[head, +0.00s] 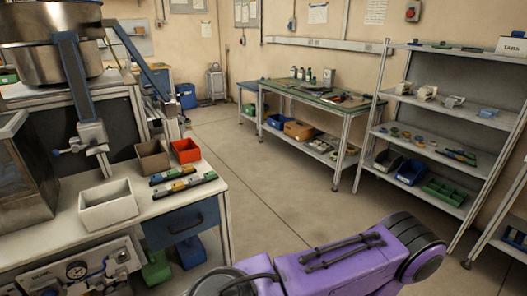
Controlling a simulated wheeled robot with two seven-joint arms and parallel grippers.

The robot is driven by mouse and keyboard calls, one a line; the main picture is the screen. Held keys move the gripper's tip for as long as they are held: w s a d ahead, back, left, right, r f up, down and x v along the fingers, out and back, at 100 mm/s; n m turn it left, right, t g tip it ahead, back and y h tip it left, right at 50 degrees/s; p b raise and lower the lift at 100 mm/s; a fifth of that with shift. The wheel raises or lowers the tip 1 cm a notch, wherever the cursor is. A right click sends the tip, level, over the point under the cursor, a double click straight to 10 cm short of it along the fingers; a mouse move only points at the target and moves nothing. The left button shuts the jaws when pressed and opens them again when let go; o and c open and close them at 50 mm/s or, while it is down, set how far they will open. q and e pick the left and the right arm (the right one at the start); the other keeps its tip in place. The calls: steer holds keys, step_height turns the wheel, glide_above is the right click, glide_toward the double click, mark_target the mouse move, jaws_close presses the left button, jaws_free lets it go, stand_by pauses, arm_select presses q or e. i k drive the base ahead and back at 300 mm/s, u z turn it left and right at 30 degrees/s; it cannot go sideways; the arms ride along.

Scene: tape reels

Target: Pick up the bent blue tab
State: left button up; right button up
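I cannot make out a bent blue tab for certain. A small light-blue piece (488,113) lies at the right end of a middle shelf of the rack; it is too small to tell its shape. A purple arm link of mine crosses the bottom of the head view. Neither of my grippers shows.
At left, a workbench (212,204) holds a white bin (108,206), a brown bin (153,159), a red bin (186,150) and small coloured parts. A green-topped table (285,88) stands behind. A grey rack (423,104) stands at right. The floor (262,170) between is clear.

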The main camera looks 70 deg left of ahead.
mark_target(158, 178)
steer(key=u, duration=2.3)
